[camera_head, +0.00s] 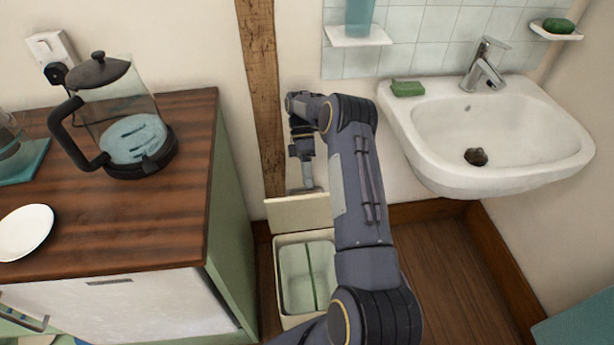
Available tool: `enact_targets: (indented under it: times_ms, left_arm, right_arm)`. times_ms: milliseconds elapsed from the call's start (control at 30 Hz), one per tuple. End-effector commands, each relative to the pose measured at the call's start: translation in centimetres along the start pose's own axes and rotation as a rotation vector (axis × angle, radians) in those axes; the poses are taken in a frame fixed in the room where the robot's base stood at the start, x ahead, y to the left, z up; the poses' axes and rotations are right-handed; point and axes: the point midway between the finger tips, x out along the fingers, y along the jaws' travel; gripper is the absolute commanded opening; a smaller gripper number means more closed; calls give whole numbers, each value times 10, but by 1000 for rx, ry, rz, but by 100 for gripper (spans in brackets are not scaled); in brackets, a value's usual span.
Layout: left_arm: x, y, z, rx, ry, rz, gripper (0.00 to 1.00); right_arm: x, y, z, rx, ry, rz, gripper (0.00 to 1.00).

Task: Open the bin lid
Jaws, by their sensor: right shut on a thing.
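The cream bin (279,285) stands on the floor between the wooden counter and the sink. Its lid (296,214) is raised, standing up at the back of the bin in front of the wall post. The bin's mouth is uncovered and I see a pale green inside with a darker green strip. My right gripper (308,189) points down at the top edge of the lid and is shut on it. My right arm passes in front and hides the right side of the lid and bin. My left gripper is out of view.
A wooden-topped green cabinet (185,215) is close on the left, with a glass kettle (125,120) and a white plate (25,230) on top. A white sink (510,185) juts from the wall on the right. The floor (445,275) beneath it is clear.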

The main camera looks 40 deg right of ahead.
Motion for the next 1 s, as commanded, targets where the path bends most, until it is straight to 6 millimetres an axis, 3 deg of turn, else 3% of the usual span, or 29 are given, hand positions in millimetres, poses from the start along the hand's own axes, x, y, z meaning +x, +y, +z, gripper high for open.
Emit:
enact_targets:
  times_ms: [67,133,267,633,1000]
  left_arm:
    - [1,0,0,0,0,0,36]
    - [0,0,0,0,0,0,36]
    - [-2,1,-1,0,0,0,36]
    - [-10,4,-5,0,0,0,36]
    - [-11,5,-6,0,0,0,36]
  right_arm:
    - [4,5,3,6,-5,8,39]
    - [0,1,3,6,-5,9,32]
    - [-14,-15,2,6,-6,6,31]
    - [-31,-108,-9,1,-3,4,31]
    - [-4,-178,-22,0,-2,4,31]
